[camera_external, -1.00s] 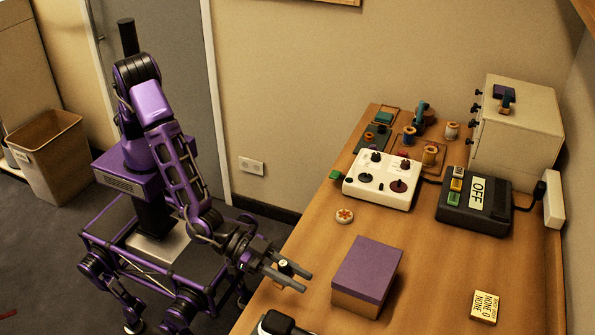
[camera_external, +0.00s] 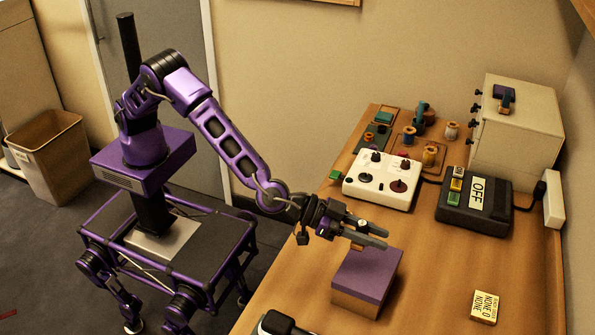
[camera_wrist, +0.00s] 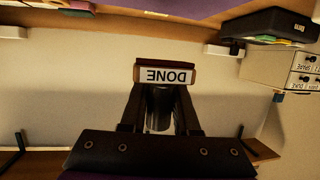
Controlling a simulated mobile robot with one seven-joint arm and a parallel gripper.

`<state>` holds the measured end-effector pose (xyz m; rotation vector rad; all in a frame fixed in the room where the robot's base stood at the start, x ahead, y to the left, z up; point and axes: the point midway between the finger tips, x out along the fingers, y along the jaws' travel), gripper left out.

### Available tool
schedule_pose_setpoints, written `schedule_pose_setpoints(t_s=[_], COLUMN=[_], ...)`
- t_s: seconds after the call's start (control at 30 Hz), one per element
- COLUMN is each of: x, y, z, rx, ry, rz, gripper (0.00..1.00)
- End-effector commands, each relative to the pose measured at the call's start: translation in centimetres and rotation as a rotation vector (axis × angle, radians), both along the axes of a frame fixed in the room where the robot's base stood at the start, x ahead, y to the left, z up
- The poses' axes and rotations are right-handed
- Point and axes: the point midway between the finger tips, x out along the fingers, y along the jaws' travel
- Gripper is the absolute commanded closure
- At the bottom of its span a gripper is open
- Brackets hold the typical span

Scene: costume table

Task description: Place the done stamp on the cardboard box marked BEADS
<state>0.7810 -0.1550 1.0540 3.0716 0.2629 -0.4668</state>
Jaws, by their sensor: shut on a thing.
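My gripper (camera_external: 376,239) is shut on the done stamp (camera_wrist: 166,76), whose DONE label reads upside down between the fingertips in the wrist view. In the external view only a small pale part of the stamp (camera_external: 362,224) shows between the fingers. A cardboard box with a purple top (camera_external: 366,272) stands on the table. The fingers are over the far part of this box in the picture; the height of the gap is hard to tell. No BEADS marking is readable on it from here.
Behind the box stand a white control box with knobs (camera_external: 372,193) and a black device marked OFF (camera_external: 476,211). Bare table (camera_external: 430,270) lies right of the box.

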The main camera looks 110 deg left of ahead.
Motion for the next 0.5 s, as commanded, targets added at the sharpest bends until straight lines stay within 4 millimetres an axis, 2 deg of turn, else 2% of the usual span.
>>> schedule_pose_setpoints(t_s=[0.03,0.27,0.5], x=[0.0,0.0,0.0], y=[0.1,0.0,0.0], z=[-1.0,-2.8,-5.8], rx=[0.002,0.0,0.0], ry=[0.0,-0.001,-0.002], rz=[0.0,0.001,0.0], gripper=[1.0,1.0,1.0])
